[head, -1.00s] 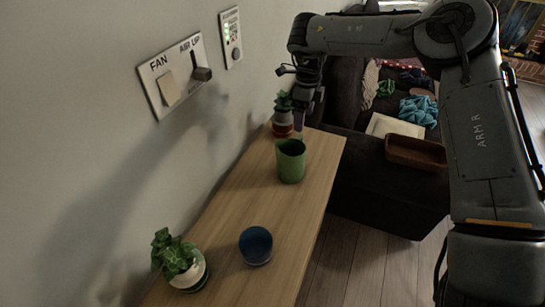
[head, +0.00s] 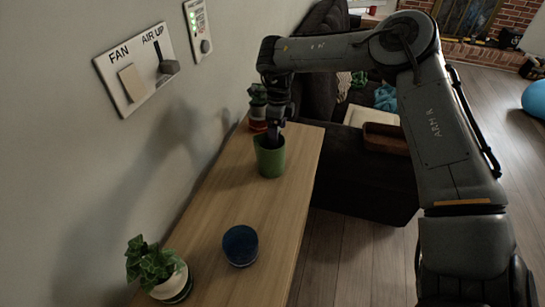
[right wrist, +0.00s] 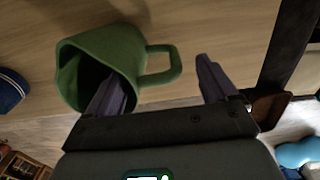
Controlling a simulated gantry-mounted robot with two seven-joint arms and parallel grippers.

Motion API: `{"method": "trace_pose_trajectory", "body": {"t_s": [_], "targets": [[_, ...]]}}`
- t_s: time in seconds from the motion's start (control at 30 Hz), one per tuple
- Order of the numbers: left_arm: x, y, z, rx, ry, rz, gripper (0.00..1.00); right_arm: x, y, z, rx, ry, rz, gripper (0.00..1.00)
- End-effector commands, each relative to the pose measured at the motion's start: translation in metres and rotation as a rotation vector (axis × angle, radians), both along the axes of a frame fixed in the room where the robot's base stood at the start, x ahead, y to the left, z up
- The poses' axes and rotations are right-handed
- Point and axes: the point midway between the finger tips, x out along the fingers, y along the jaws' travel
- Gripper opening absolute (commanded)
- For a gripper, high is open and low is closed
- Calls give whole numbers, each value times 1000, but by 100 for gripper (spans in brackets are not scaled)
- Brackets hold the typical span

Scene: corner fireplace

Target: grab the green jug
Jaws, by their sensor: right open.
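The green jug (head: 270,161) stands upright on the wooden table, towards its far end. In the right wrist view the jug (right wrist: 95,48) shows its dark open mouth, with its handle (right wrist: 168,66) sticking out to the right. My right gripper (head: 275,136) points down at the jug's rim. In the right wrist view the right gripper (right wrist: 164,65) is open, with one finger over the jug's mouth and the other beyond the handle. The handle lies between the fingers; I cannot tell whether they touch the jug. My left gripper is not in view.
The narrow wooden table (head: 215,210) runs along the wall. A blue cup (head: 240,246) and a potted plant (head: 157,268) stand nearer; another potted plant (head: 258,108) stands close behind the jug. A dark sofa (head: 355,185) with a brown tray (head: 385,138) is at the right.

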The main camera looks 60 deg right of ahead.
Motion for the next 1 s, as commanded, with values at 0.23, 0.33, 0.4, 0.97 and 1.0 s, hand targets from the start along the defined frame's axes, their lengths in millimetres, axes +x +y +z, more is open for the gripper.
{"method": "trace_pose_trajectory", "body": {"t_s": [0.23,0.33,0.4,0.97,1.0], "targets": [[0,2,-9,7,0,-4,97,0,0,-26,1,-1,0,86],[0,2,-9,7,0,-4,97,0,0,-25,0,-1,0,86],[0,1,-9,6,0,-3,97,0,0,-25,0,-1,0,86],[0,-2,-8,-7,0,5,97,0,0,-25,0,-1,0,6],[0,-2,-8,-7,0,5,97,1,0,-24,0,-2,0,6]]}}
